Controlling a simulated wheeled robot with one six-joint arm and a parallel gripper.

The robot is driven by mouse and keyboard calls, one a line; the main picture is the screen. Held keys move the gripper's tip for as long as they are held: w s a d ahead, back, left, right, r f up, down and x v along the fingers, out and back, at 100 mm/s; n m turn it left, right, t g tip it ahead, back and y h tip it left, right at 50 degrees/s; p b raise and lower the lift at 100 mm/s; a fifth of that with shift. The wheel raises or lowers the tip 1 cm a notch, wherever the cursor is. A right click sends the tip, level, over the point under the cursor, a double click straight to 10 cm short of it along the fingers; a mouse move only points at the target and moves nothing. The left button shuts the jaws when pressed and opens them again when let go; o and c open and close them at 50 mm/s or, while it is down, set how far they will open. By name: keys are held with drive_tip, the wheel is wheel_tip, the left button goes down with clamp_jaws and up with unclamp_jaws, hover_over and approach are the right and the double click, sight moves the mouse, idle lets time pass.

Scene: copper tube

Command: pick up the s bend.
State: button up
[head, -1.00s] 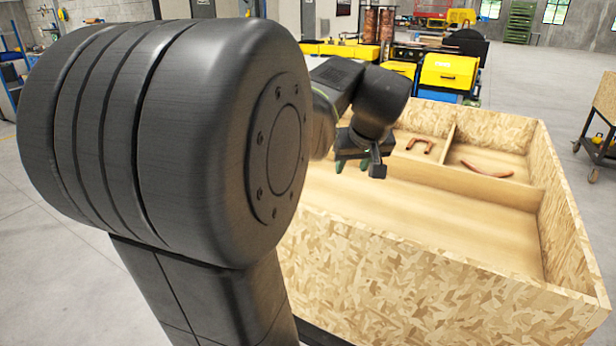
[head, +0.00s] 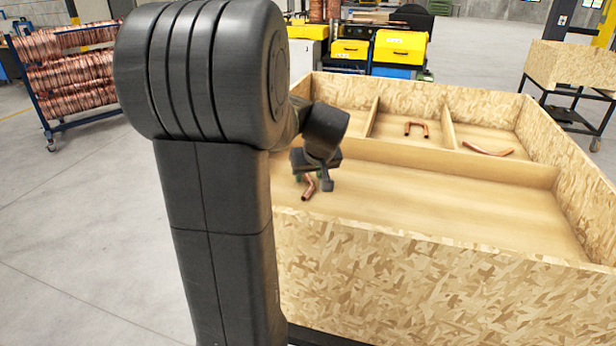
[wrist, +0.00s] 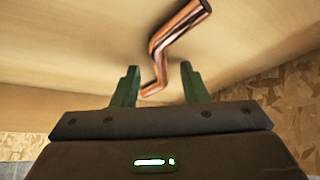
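The s bend (head: 307,191) is a copper tube with two bends, in the large front compartment of the chipboard crate (head: 400,240). In the head view my gripper (head: 303,178) is right at it and hides its upper part. In the wrist view the s bend (wrist: 172,38) runs from upper right down to a short end between the two green fingers. My gripper (wrist: 163,82) is open, with gaps between the tube and both fingers. I cannot tell whether the tube touches the crate floor.
A divider (head: 450,165) closes off smaller rear compartments. One holds a U-shaped copper tube (head: 416,128), another a shallow curved tube (head: 488,149). The front compartment's right part is bare. A rack of copper tubes (head: 72,85) stands at the left, yellow machines behind.

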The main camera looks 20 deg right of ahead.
clamp_jaws()
